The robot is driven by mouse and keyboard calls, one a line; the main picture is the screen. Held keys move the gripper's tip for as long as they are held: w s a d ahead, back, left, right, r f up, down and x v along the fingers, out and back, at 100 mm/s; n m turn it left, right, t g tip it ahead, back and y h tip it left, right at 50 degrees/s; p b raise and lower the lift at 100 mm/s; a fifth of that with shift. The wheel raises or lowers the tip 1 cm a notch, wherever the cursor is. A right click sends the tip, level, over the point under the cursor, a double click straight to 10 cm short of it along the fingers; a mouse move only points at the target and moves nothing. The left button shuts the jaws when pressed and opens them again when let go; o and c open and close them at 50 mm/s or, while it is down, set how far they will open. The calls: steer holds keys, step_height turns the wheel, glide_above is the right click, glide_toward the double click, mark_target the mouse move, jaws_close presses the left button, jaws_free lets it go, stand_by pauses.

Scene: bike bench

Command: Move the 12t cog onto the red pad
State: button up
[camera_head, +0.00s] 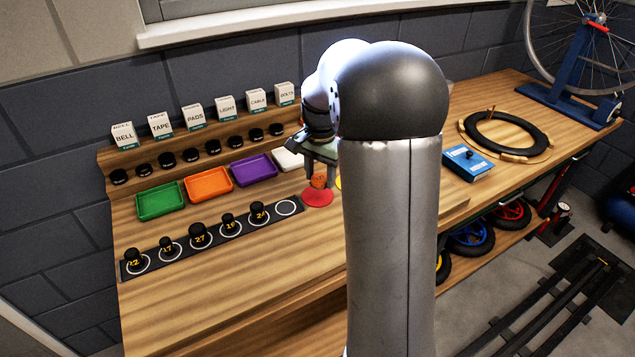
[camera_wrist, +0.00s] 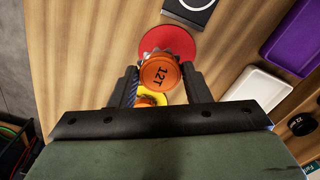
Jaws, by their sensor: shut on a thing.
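The 12t cog (camera_wrist: 160,72) is orange, with "12T" on its top. In the wrist view it sits between the two fingers of my gripper (camera_wrist: 160,86), which is shut on it. The red pad (camera_wrist: 190,35) shows just beyond the cog, partly covered by it in this view. In the head view the cog (camera_head: 319,181) appears over the far part of the red pad (camera_head: 317,199), below my gripper (camera_head: 321,178). I cannot tell whether the cog touches the pad. A yellow pad (camera_wrist: 152,99) is partly hidden behind the cog and gripper.
A dark strip (camera_head: 285,208) with several numbered black cogs and an empty ringed spot lies left of the pad. Green (camera_head: 160,202), orange (camera_head: 208,186), purple (camera_head: 253,170) and white (camera_head: 287,159) trays stand behind. A blue box (camera_head: 467,162) and a tyre (camera_head: 507,134) lie right.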

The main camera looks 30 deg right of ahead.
mark_target(318, 195)
steer(key=shift+w+f, duration=0.35)
steer(key=shift+f, duration=0.1)
steer(key=shift+w+f, duration=0.15)
steer(key=shift+f, duration=1.7)
steer(key=o, duration=1)
